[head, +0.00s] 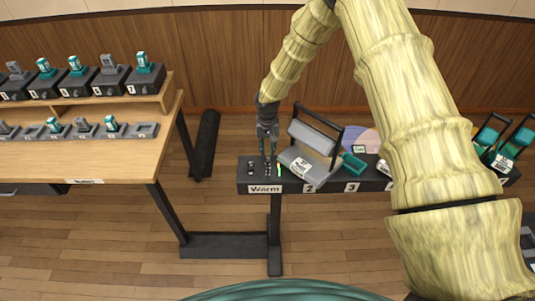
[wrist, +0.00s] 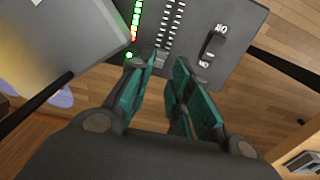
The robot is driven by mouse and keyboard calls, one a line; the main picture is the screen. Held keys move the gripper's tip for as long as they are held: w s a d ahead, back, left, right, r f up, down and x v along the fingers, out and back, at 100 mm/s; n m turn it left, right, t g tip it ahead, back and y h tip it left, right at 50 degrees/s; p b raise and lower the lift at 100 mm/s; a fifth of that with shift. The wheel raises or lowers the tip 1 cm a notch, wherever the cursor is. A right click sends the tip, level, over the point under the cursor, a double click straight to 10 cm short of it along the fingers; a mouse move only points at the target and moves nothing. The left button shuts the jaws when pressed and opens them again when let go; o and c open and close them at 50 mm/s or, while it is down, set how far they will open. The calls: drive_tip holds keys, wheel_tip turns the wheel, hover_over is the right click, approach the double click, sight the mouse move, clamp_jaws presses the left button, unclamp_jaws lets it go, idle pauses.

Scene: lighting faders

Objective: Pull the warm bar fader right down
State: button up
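The warm bar fader sits in the console section labelled "Warm" (head: 265,189). In the wrist view its track shows as rows of white tick marks (wrist: 170,22), with a small grey cap (wrist: 160,57) at the end nearest my gripper. My gripper (head: 267,155) points down over the Warm section. In the wrist view my gripper (wrist: 160,66) has its teal-padded fingers apart, with the cap between or just beyond their tips. I cannot tell whether either finger touches the cap. The fingers partly hide the panel's near edge.
A lit green-and-red LED column (wrist: 136,20) runs beside the track. A black handle or switch (wrist: 212,44) is on the other side. A grey hood (head: 313,138) with a dark frame stands close to the right.

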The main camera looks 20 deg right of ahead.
sight(268, 158)
drive_tip(key=shift+s+f+p, duration=0.3)
drive_tip(key=shift+f, duration=0.35)
drive_tip(key=shift+f+p, duration=0.35)
drive_tip(key=shift+f, duration=1)
drive_tip(key=shift+w, duration=0.1)
clamp_jaws()
